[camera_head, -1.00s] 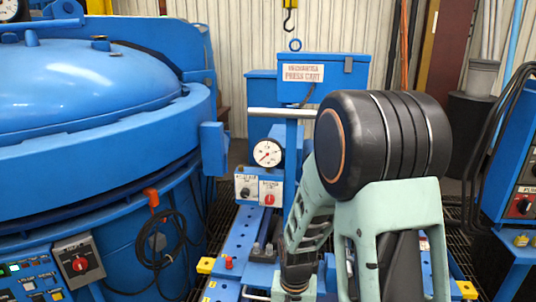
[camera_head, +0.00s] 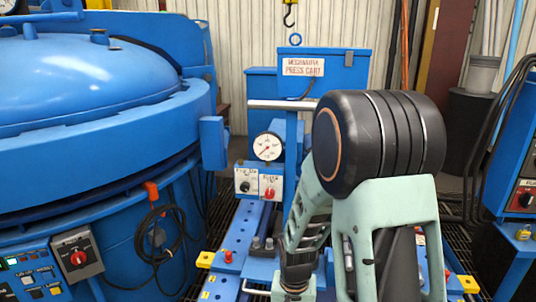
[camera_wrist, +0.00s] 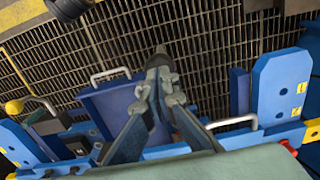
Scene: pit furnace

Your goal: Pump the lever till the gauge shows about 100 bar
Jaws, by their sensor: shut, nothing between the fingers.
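The round white gauge (camera_head: 267,147) faces me on the blue press cart, above two knobs. Its red needle points to the lower left; the numbers are too small to read. My gripper (camera_wrist: 158,78) shows in the wrist view with its fingers together and nothing between them. A dark grey rounded end (camera_wrist: 162,50) shows just beyond the fingertips; I cannot tell whether it is the lever or whether they touch. In the head view my arm covers the right part of the cart and hides the gripper. I cannot make out the lever for certain.
The cart has a blue box (camera_head: 325,75) and a horizontal metal bar (camera_head: 282,104). A large blue furnace vessel (camera_head: 95,110) stands close on the left. A blue control cabinet (camera_head: 520,170) stands on the right. Metal grating (camera_wrist: 215,45) lies below.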

